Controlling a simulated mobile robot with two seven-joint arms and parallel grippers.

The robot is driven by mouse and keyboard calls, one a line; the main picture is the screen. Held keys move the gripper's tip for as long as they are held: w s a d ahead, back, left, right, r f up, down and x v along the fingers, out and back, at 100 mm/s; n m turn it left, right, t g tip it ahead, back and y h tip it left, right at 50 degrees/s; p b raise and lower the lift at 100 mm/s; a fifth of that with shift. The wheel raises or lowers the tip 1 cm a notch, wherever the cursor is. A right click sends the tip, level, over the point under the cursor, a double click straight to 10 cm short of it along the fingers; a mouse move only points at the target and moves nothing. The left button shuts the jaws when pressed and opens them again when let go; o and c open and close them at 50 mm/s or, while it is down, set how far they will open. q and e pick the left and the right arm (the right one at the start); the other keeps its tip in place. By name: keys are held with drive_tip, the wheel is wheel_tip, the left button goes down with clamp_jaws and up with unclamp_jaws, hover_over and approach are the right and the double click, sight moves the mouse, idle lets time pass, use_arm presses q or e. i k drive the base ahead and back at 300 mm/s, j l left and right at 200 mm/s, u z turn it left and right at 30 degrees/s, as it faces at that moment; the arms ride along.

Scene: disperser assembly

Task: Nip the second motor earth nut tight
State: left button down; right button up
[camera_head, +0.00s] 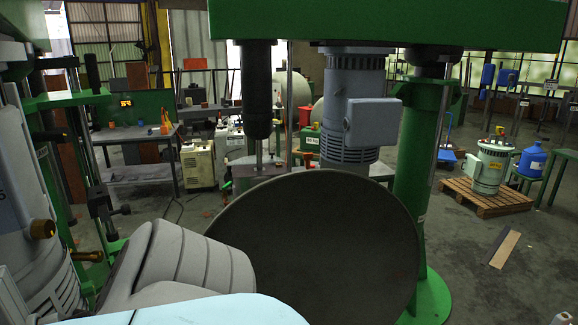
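A grey-blue motor (345,108) hangs upright under the green beam (400,22), with a box-shaped housing (373,122) on its right side. Its lower end is partly covered by a large dark round disc (325,245) in front. I cannot make out the second earth nut or any tool on it. Neither of my grippers can be made out in the head view. Grey ribbed and pale blue curved parts fill the lower left and bottom.
A green column (413,165) stands right of the motor. A black cylinder (257,92) hangs left of it. Another grey finned body (35,255) is close at far left. A pallet (487,197) carries a pale motor (491,165). Open floor lies at right.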

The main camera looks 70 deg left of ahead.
sight(41, 229)
drive_tip(key=i+j+u, duration=0.1)
drive_tip(key=u, duration=0.95)
drive_tip(key=i+j+u, duration=0.1)
drive_tip(key=u, duration=0.45)
drive_tip(key=i+u, duration=0.2)
drive_tip(key=u, duration=0.3)
drive_tip(key=i+u, duration=0.15)
drive_tip(key=u, duration=0.4)
drive_tip(key=i+u, duration=0.15)
drive_tip(key=u, duration=0.4)
drive_tip(key=i+l+u, duration=0.1)
drive_tip(key=u, duration=0.45)
drive_tip(key=i+l+u, duration=0.1)
drive_tip(key=l+u, duration=0.15)
drive_tip(key=u, duration=0.25)
drive_tip(key=l+u, duration=0.2)
drive_tip(key=u, duration=0.35)
drive_tip(key=i+l+u, duration=0.1)
drive_tip(key=l+u, duration=0.15)
drive_tip(key=u, duration=0.3)
